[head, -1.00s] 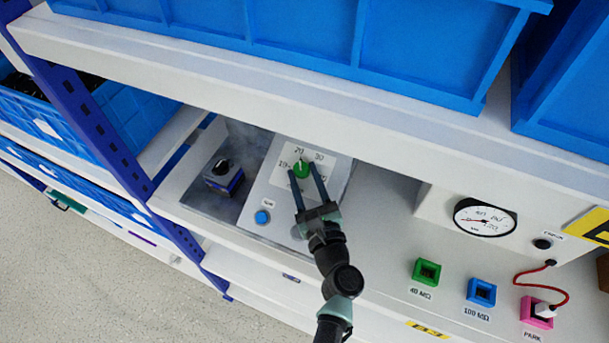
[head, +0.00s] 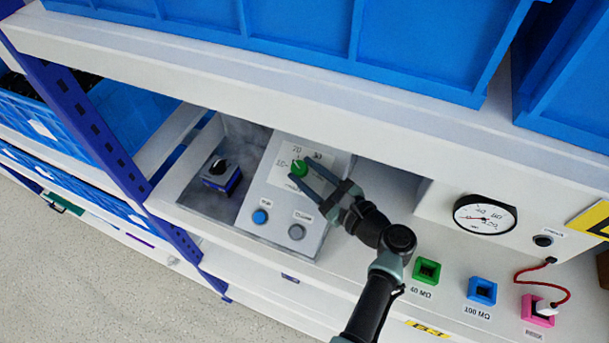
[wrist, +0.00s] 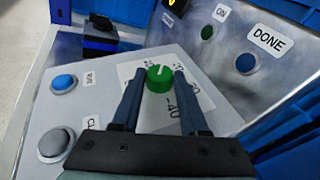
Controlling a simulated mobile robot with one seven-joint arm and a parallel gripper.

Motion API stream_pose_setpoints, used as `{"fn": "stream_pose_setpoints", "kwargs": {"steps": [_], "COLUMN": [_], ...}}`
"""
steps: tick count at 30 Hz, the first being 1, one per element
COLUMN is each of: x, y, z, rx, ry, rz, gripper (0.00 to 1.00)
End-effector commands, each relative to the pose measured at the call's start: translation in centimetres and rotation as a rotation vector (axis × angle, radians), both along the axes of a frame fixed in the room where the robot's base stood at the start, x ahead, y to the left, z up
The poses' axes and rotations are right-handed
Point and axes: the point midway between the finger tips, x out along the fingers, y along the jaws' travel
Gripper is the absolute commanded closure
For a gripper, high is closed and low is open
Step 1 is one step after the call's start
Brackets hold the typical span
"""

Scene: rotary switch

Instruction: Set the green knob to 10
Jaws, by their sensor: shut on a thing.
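The green knob (head: 299,168) sits on a white dial plate on the sloped panel. It also shows in the wrist view (wrist: 159,80), with a white pointer mark on its top. In the head view the mark leans to the upper left, between the 20 label and the label at its left; the exact setting is hard to read. My gripper (head: 301,171) is shut on the knob, one finger on each side, reaching in from the lower right. In the wrist view the fingers partly cover the dial numbers.
A blue button (head: 260,217) and a grey button (head: 296,232) are on the panel below the dial. A dark box with a black knob (head: 221,175) stands at left. The shelf edge (head: 290,100) overhangs the panel. A gauge (head: 485,214) stands at right.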

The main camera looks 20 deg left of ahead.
Motion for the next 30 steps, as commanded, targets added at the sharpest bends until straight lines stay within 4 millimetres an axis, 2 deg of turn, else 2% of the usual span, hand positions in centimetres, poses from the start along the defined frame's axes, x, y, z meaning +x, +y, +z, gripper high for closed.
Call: {"fn": "stream_pose_setpoints", "kwargs": {"steps": [15, 30], "x": [1.06, 1.21], "y": [-0.22, -0.08], "z": [-0.04, 0.43], "rx": [-0.163, -0.224], "ry": [0.005, 0.008], "rz": [0.404, 0.560], "gripper": [1.00, 1.00]}}
